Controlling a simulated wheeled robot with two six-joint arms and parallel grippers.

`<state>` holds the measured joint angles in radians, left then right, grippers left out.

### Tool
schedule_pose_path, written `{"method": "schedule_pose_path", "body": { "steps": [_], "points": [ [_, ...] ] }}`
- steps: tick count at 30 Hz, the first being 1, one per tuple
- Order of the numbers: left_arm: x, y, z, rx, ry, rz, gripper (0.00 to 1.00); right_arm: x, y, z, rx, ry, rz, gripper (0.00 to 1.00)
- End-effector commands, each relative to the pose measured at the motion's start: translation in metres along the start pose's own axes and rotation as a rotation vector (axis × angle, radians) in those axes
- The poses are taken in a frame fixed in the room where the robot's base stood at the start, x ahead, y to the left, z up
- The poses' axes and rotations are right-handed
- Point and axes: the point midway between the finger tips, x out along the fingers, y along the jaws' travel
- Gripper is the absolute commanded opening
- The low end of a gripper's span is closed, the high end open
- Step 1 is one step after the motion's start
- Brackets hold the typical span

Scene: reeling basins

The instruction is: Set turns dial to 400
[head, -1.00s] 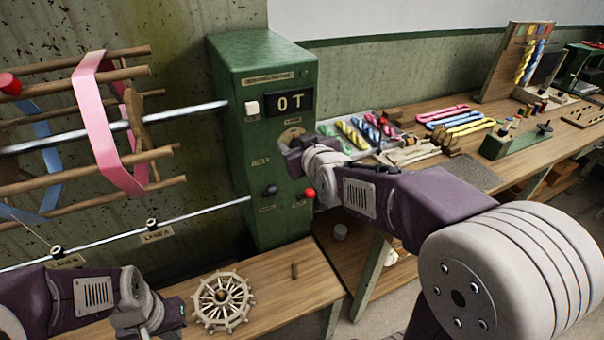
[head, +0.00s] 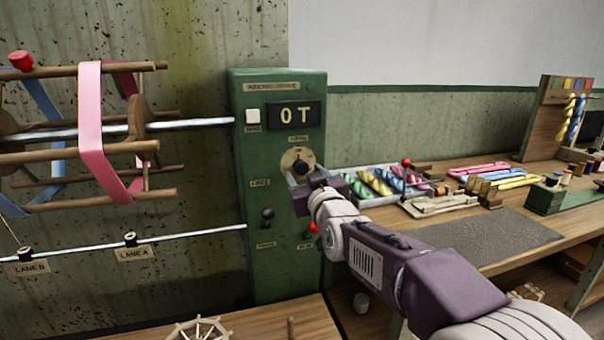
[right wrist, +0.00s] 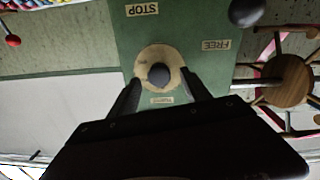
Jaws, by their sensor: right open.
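The turns dial (head: 297,158) is a round tan plate with a dark knob on the front of the green control box (head: 275,215). Its pointer and numbers are too small to read. The box's display (head: 294,115) reads "0T". My right gripper (head: 305,183) is just in front of the dial and hides its lower part in the head view. In the right wrist view its two fingers (right wrist: 161,86) are open, one on each side of the dial's dark knob (right wrist: 159,75). I cannot tell whether they touch it. My left gripper is out of view.
A white button (head: 253,116), a dark lever (head: 267,214) and a red knob (head: 313,227) are also on the box. The wooden reel (head: 90,145) with pink and blue bands is at left. A tray of coloured skeins (head: 380,185) stands on the bench behind my right arm.

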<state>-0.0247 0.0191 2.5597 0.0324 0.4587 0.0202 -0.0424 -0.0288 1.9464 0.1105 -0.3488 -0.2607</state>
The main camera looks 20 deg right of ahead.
Motion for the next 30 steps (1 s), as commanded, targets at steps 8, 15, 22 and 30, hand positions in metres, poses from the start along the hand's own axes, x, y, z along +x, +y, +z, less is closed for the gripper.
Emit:
{"method": "schedule_pose_path", "body": {
  "steps": [8,15,22,30],
  "points": [
    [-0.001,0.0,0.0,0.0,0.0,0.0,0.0,0.032,0.0,0.0,0.0,0.0,0.0,0.56],
    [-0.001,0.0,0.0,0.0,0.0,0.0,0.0,0.032,0.0,0.0,0.0,0.0,0.0,0.53],
    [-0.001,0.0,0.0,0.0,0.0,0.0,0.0,0.032,0.0,0.0,0.0,0.0,0.0,0.0],
    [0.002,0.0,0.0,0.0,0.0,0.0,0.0,0.032,0.0,0.001,0.035,0.0,0.001,0.0]
  ]
}}
